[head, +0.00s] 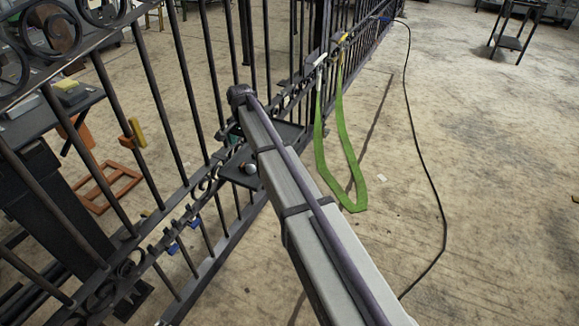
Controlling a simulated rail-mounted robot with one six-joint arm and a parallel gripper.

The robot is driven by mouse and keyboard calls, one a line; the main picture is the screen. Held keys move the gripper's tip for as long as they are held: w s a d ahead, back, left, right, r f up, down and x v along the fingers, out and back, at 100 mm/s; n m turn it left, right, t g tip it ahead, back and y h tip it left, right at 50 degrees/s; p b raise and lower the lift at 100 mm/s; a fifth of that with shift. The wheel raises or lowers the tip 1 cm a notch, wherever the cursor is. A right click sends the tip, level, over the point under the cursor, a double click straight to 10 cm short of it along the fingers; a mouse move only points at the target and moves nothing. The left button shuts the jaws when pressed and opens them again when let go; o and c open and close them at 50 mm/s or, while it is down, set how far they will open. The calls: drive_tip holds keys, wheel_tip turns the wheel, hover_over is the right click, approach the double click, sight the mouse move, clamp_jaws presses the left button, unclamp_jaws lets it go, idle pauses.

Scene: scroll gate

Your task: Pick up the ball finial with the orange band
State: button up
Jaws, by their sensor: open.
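The gate (184,75) of dark iron bars and scrolls runs from the lower left to the top centre. A small dark shelf (236,176) is on the gate near the middle, partly hidden behind my arm. A small pale, round item (250,169) sits on the shelf beside my arm. It may be a ball finial, but it is too small to tell, and I make out no orange band on it. My arm reaches from the bottom right up to the gate. Its far end is by the bars above the shelf. I cannot make out my gripper.
A green strap (353,180) hangs in a loop from the gate's rail, right of my arm. A black cable (424,174) lies across the floor. An orange clamp (132,134) and blue pieces (172,248) are on the bars at left. The concrete floor at right is mostly clear.

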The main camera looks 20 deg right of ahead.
sight(247, 165)
drive_tip(key=f+b, duration=0.3)
drive_tip(key=b, duration=0.1)
drive_tip(key=f+b, duration=0.1)
drive_tip(key=f, duration=0.1)
drive_tip(key=shift+s+a+f+b, duration=0.2)
drive_tip(key=shift+a+f+b, duration=0.1)
drive_tip(key=shift+a+b, duration=0.1)
wheel_tip(247, 165, down, 5)
drive_tip(key=b, duration=0.5)
drive_tip(key=shift+f, duration=0.15)
drive_tip(key=shift+r, duration=0.25)
drive_tip(key=c, duration=1.2)
